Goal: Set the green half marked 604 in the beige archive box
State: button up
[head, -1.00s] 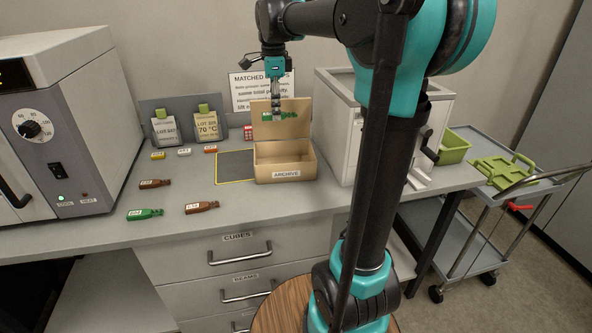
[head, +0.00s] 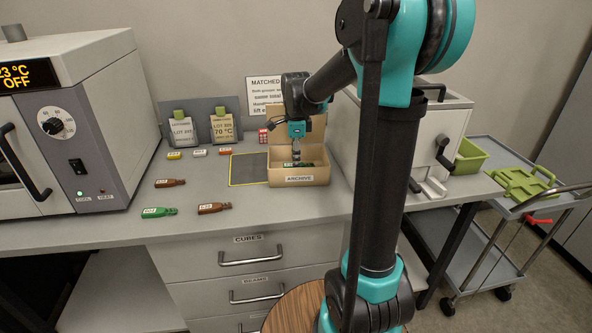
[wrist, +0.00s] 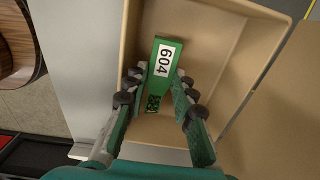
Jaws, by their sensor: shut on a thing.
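The green half marked 604 (wrist: 163,60) lies between the fingers of my gripper (wrist: 158,78) in the wrist view, with its white label facing up. My gripper (head: 296,157) is shut on it and reaches down inside the beige archive box (head: 299,181). In the head view only a thin strip of the green half shows above the box's front wall. The box's lid stands open at the back. In the wrist view the box's walls (wrist: 237,75) surround the half. Whether the half touches the box floor I cannot tell.
Another green half (head: 159,212) and two brown halves (head: 214,208) lie on the bench at the left. A dark mat (head: 248,170) with a yellow edge adjoins the box's left side. A white machine with a crank (head: 445,125) stands close at the box's right.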

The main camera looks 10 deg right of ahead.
jog(key=shift+f, duration=1.75)
jog(key=shift+f, duration=0.15)
jog(key=o, duration=0.6)
notch_tip(320, 180, up, 12)
jog(key=shift+r, duration=0.2)
